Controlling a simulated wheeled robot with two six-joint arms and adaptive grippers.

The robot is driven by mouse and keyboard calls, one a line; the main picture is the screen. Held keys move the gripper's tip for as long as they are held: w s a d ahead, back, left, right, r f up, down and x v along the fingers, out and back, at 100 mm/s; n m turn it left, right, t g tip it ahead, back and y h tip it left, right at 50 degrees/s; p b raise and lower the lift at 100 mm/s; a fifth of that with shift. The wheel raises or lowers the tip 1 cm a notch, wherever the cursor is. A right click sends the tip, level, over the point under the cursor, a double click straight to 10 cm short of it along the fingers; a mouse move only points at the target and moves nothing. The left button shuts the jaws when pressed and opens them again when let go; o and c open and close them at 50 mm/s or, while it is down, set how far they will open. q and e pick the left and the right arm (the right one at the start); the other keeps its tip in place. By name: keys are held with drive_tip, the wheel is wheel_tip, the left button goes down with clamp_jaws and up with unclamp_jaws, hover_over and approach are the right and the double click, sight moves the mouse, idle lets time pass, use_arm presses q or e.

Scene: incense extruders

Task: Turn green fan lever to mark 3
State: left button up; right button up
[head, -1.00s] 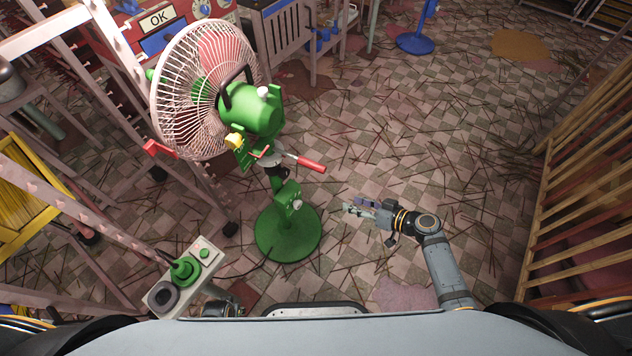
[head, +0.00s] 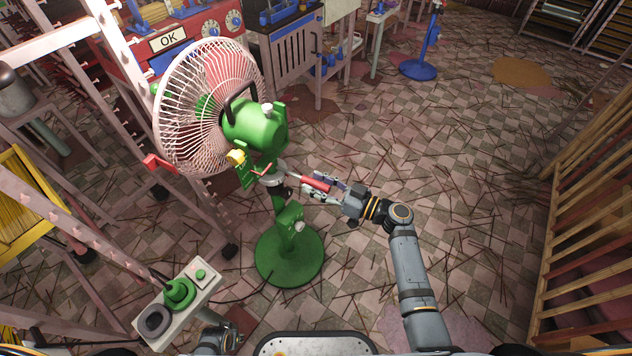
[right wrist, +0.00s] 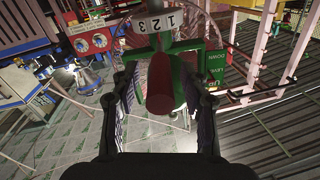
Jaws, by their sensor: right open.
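The green fan (head: 256,127) stands on a round green base (head: 289,256), with its white wire cage (head: 200,105) facing left. Its lever has a red handle (head: 316,183) that sticks out to the right from the post. My right gripper (head: 322,188) is open, with its fingers on either side of the red handle. In the right wrist view the red handle (right wrist: 160,88) lies between the open fingers (right wrist: 161,105), apart from them as far as I can tell. A white dial (right wrist: 157,21) with marks 1, 2, 3 shows beyond it. My left gripper (head: 225,338) is low in the head view, its jaws unclear.
A control box (head: 178,303) with green and dark round parts sits at lower left. A pink ladder-like frame (head: 185,185) stands close to the fan's left. A wooden slatted rack (head: 590,200) is at the right. The tiled floor between is open, strewn with thin sticks.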

drive_tip(key=shift+w+a, duration=0.15)
drive_tip(key=shift+a, duration=0.1)
clamp_jaws()
idle(0.3)
